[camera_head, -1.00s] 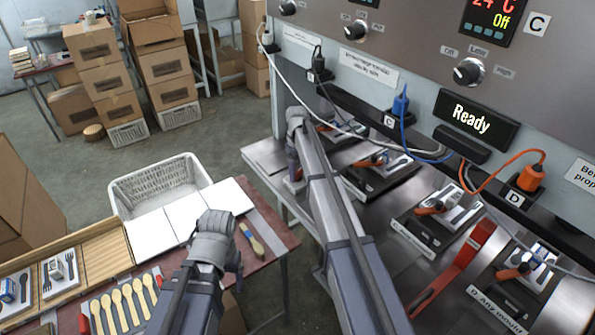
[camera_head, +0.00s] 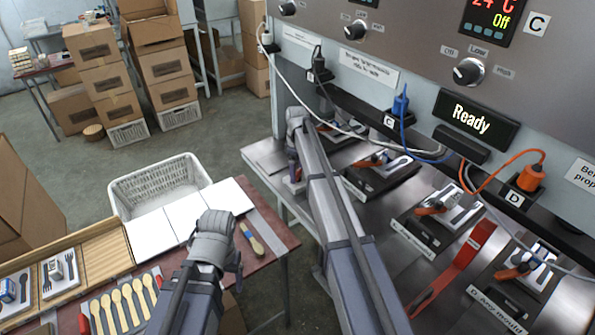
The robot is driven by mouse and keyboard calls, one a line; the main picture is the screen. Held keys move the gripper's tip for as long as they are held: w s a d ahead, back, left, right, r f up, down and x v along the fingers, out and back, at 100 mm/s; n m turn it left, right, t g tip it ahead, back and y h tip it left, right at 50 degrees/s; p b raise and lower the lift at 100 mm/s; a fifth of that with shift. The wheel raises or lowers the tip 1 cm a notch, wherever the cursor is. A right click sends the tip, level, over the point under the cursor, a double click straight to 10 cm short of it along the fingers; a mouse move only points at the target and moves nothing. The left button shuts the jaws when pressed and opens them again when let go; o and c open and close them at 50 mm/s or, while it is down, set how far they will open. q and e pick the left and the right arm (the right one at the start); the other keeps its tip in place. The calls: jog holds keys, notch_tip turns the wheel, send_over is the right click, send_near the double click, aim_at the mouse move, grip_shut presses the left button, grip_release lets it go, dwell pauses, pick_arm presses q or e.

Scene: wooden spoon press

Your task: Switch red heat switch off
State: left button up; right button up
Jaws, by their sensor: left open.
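A dark rotary knob (camera_head: 468,71) on the grey front panel has Off, Low and High labels around it. Its pointer seems turned to the upper left. The display above (camera_head: 487,22) reads 24 C and Off. Two more knobs (camera_head: 355,29) (camera_head: 288,7) sit farther left. No knob is visibly red, so I cannot tell which is the red heat switch. My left gripper (camera_head: 238,277) is over the red-brown table, largely hidden by its wrist. My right gripper (camera_head: 293,178) hangs near the metal bench's left edge; its fingers are unclear. Both are well away from the knobs.
The metal bench (camera_head: 265,155) carries presses and a red lever (camera_head: 465,262). The left table holds wooden spoons (camera_head: 127,305) and white cards; a white basket (camera_head: 160,182) stands behind.

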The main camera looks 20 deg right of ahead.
aim_at(297, 172)
jog(key=shift+o, duration=1.1)
notch_tip(297, 172, up, 8)
jog(key=p, duration=0.8)
jog(key=shift+f+b, duration=0.25)
jog(key=shift+b, duration=0.05)
notch_tip(297, 172, down, 8)
jog(key=b, duration=0.7)
jog(key=shift+r, duration=0.2)
jog(key=shift+r, duration=0.2)
